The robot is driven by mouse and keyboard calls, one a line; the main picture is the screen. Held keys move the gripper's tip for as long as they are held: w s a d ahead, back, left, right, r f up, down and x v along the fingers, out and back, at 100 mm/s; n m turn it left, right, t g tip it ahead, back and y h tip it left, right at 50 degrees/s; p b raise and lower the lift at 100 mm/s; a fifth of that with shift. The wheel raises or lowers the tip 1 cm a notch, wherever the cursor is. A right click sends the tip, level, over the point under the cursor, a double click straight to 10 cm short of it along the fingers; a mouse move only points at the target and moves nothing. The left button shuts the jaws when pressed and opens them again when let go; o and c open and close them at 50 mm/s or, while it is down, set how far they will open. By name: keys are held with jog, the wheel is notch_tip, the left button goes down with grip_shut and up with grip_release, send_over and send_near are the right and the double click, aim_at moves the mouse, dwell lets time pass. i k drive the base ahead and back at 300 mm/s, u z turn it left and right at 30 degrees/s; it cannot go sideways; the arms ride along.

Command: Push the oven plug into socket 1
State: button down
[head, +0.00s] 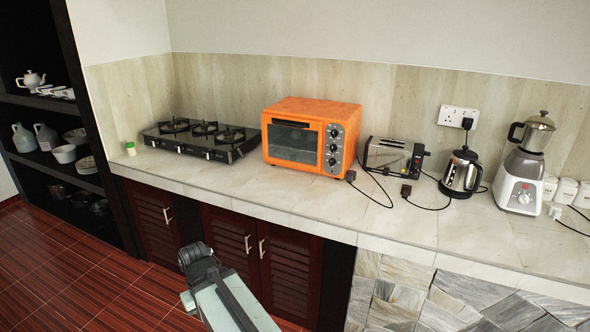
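The orange oven (312,138) stands on the counter against the back wall. One black plug (350,176) lies in front of its right corner, with a thin black cord looping right; another dark plug (405,190) lies in front of the toaster. I cannot tell for sure which belongs to the oven. The white wall socket plate (458,116) is at the upper right; a black plug (467,123) sits in its right side and its left side looks free. Its numbers are too small to read. My arm's dark end shows low in front of the cabinets; no fingertips can be made out.
A black gas stove (203,138) is left of the oven. A toaster (390,156), a kettle (461,174) and a blender (526,165) stand to the right, with cords between them. The counter's front strip (300,195) is mostly clear. Shelves (55,180) stand at left.

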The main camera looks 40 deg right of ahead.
aim_at(352, 175)
jog(key=u, duration=2.05)
jog(key=k, duration=1.6)
jog(key=z, duration=1.7)
jog(key=i, duration=1.7)
